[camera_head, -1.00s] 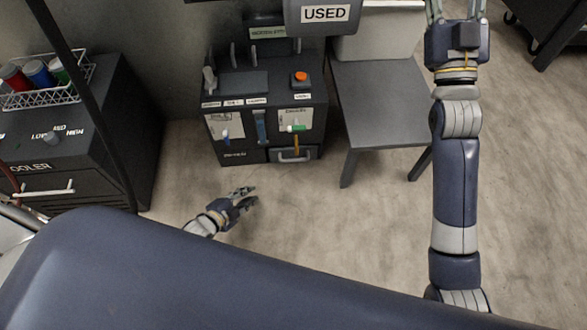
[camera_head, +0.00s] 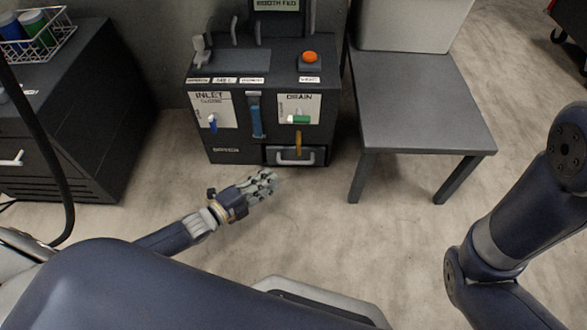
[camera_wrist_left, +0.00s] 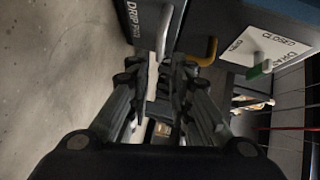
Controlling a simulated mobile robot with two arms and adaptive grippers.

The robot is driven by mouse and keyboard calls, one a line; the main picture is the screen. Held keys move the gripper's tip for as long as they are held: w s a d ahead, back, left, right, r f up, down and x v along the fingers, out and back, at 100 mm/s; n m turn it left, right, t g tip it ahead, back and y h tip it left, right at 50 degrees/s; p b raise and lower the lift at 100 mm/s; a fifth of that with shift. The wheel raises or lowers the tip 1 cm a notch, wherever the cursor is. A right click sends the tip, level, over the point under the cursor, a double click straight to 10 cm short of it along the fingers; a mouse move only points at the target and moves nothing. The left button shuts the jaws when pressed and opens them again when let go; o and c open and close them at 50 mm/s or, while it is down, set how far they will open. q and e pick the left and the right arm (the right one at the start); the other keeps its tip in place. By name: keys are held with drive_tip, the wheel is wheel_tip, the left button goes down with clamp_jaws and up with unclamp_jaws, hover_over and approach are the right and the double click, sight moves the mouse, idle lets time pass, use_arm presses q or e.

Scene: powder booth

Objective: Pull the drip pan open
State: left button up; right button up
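The drip pan (camera_head: 321,156) is a dark drawer at the lower right of the black machine's front, and it looks flush with that front. Its pale bar handle (camera_head: 295,162) faces me. In the left wrist view the handle (camera_wrist_left: 164,35) shows beside the DRIP PAN label (camera_wrist_left: 140,12). My left gripper (camera_head: 270,181) is just below and left of the handle, apart from it. In the wrist view its fingers (camera_wrist_left: 161,68) have a narrow gap with nothing held between them. My right arm shows at the right, but its gripper is out of view.
The machine (camera_head: 225,140) has a blue inlet lever (camera_head: 212,124), a green drain lever (camera_head: 299,119) and a yellow pipe (camera_head: 298,143) above the pan. A dark cooler cabinet (camera_head: 90,100) stands left. The floor before the machine is clear.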

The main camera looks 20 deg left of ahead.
use_arm(q)
drive_tip(key=b+x, duration=0.5)
drive_tip(key=x, duration=0.4)
drive_tip(key=shift+w+f, duration=0.1)
drive_tip(key=shift+f, duration=0.05)
drive_tip(key=shift+w+d+b, duration=0.25)
drive_tip(key=shift+w+b, duration=0.3)
clamp_jaws()
